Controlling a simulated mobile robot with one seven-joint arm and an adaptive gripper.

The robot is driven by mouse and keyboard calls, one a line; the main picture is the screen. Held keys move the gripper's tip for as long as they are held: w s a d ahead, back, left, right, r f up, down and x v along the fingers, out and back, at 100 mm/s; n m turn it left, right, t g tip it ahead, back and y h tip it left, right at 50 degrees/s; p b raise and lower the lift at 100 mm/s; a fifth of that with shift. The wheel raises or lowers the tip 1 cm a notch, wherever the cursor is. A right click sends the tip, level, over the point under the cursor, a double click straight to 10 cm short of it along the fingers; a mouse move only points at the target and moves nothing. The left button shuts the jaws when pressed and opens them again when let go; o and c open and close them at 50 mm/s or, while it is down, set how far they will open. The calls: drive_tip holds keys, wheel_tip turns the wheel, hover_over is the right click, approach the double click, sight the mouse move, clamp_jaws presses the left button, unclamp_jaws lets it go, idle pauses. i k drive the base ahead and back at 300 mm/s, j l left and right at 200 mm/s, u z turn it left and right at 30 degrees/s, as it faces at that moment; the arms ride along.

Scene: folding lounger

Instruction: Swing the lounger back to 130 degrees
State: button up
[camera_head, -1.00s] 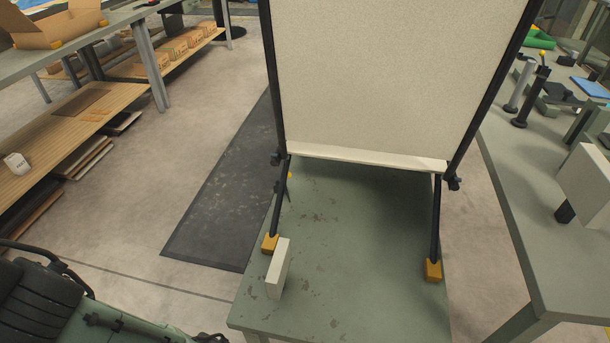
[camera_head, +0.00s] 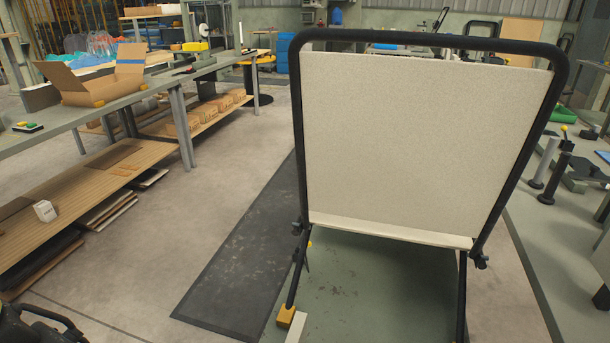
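The lounger's back is a cream panel (camera_head: 420,140) in a black tube frame (camera_head: 430,40). It stands raised in the middle of the head view, with its top bar in full view. A narrow cream strip (camera_head: 390,230), perhaps the seat's edge, runs along its lower edge. Dark joints show at the left side (camera_head: 297,228) and right side (camera_head: 480,262). Black legs reach down, the left one to an orange foot (camera_head: 285,315) on a green table (camera_head: 365,285). The back's exact angle is hard to tell.
A white block (camera_head: 296,328) stands by the left foot, cut by the lower edge. A bench with an open carton (camera_head: 100,80) is at left. A green bench with dark posts (camera_head: 553,178) is at right. Floor with a dark mat (camera_head: 240,270) lies left of the table.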

sight(444, 146)
drive_tip(key=i+j, duration=0.2)
drive_tip(key=j, duration=0.15)
drive_tip(key=i+j, duration=0.4)
drive_tip(key=j, duration=0.25)
